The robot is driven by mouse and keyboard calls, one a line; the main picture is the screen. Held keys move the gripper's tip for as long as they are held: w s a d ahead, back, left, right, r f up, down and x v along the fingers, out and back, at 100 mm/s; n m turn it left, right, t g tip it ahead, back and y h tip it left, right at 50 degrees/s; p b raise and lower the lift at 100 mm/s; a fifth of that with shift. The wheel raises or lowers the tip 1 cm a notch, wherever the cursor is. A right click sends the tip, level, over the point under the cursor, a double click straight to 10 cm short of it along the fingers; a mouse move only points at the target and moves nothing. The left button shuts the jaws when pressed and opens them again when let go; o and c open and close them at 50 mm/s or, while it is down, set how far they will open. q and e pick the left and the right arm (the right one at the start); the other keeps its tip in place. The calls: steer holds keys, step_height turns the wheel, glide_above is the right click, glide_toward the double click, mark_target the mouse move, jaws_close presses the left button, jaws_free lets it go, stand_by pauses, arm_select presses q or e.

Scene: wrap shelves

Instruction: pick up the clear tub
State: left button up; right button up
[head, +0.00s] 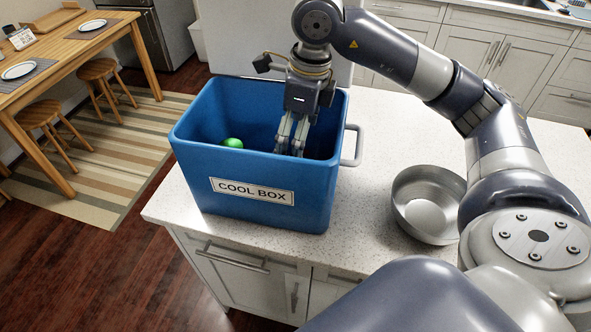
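I cannot see a clear tub in the head view. A blue cool box (195,165) with a "COOL BOX" label stands on the counter, open at the top. My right gripper (289,150) points down into the right part of the box. Its fingers are below the rim, and I cannot tell whether they hold anything. The front wall hides most of the box's floor and whatever lies low inside. My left gripper is not in view.
A round green thing (233,143) shows inside the box at the left. A metal bowl (428,204) sits on the speckled counter (385,125) to the right of the box. The box has a grey handle (354,147) on its right side.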

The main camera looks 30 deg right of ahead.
steer(key=f, duration=0.1)
steer(key=f+p, duration=0.1)
steer(key=f, duration=0.3)
steer(key=shift+w+d+p, duration=0.1)
steer(key=shift+w+p, duration=0.15)
steer(key=shift+p, duration=0.05)
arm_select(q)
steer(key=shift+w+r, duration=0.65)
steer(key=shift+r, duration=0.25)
arm_select(e)
steer(key=c, duration=1.9)
